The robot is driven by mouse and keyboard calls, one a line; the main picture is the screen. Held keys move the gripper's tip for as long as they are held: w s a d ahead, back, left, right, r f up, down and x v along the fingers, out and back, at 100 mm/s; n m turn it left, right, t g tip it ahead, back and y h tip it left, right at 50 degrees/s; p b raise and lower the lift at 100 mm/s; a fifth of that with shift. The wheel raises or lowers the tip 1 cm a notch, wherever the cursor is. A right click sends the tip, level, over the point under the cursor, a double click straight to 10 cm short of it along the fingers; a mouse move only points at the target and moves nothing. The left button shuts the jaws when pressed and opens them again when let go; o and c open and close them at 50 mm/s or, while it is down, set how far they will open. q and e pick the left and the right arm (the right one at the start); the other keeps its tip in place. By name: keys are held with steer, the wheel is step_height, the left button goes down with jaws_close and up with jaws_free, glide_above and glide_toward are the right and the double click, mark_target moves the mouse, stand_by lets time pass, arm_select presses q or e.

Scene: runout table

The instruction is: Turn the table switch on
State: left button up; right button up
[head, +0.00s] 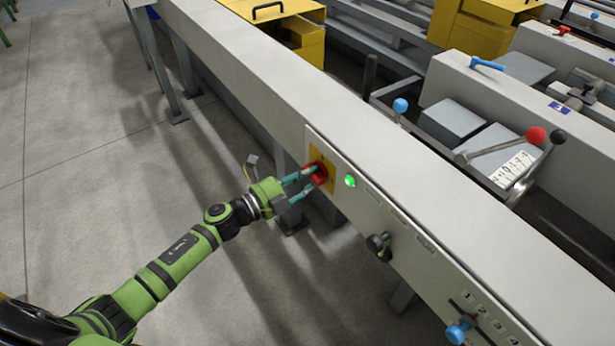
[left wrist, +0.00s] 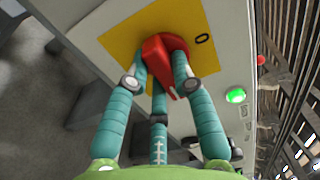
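The table switch is a red rotary handle (head: 319,174) on a yellow plate (head: 327,160), on the side panel of the long grey table. In the left wrist view the red handle (left wrist: 158,57) lies slanted, and a "0" mark shows on the plate beside it. My left gripper (head: 309,180) is at the switch. Its teal fingers (left wrist: 160,75) lie on both sides of the handle and appear closed against it; part of the contact is hidden. A round green lamp (head: 350,181) right of the switch glows. My right gripper is not in view.
Further along the panel are a black knob (head: 378,243) and a blue-knobbed selector (head: 458,331) beside numbers. Levers with a red ball (head: 536,136) and a blue ball (head: 400,105) stand behind the table. The floor to the left is clear.

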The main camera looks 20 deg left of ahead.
arm_select(q)
steer(key=o, duration=0.4)
steer(key=shift+s, duration=0.1)
steer(key=v, duration=1.2)
